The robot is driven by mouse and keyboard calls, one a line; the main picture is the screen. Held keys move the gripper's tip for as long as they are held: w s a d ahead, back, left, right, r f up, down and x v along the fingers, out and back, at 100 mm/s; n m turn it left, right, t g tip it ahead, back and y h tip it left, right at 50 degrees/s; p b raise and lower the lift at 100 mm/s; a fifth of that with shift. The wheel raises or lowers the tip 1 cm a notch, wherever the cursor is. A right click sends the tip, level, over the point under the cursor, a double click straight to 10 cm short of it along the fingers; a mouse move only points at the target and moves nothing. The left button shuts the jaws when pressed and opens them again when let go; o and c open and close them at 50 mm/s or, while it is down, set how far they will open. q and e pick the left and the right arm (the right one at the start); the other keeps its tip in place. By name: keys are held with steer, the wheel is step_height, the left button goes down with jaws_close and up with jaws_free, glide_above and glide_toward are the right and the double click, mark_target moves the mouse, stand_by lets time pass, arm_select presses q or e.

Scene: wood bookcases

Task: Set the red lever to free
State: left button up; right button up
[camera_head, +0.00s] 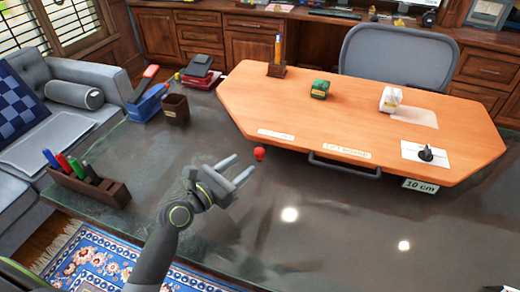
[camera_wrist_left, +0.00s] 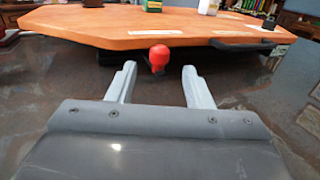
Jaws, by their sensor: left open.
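The red lever (camera_head: 259,153) has a round red knob and sits at the near left edge of the orange wooden board. In the left wrist view the red lever (camera_wrist_left: 159,57) stands ahead, between the lines of the two fingers and just beyond their tips. My left gripper (camera_head: 242,167) is open and empty, just left of and below the knob, apart from it. It also shows in the left wrist view (camera_wrist_left: 158,70). The lever's lower stem is dark and partly hidden under the board. A dark shape at the bottom right corner of the head view is unclear.
The orange board (camera_head: 340,120) lies on the dark glossy table (camera_head: 330,220). It carries a green block (camera_head: 320,89), a white block (camera_head: 391,99) and a black knob (camera_head: 426,153). A dark handle (camera_head: 345,167) is on its front edge. A pen holder (camera_head: 88,188) stands left.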

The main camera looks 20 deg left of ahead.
mark_target(256, 154)
arm_select(q)
steer(key=x, duration=0.7)
steer(key=shift+w+d, duration=0.1)
steer(key=shift+w, duration=0.1)
steer(key=shift+w+d, duration=0.15)
steer(key=shift+w, duration=0.25)
arm_select(e)
steer(key=shift+w+d+f, duration=0.1)
steer(key=shift+w+d, duration=0.05)
steer(key=shift+w, duration=0.45)
arm_select(q)
jaws_close()
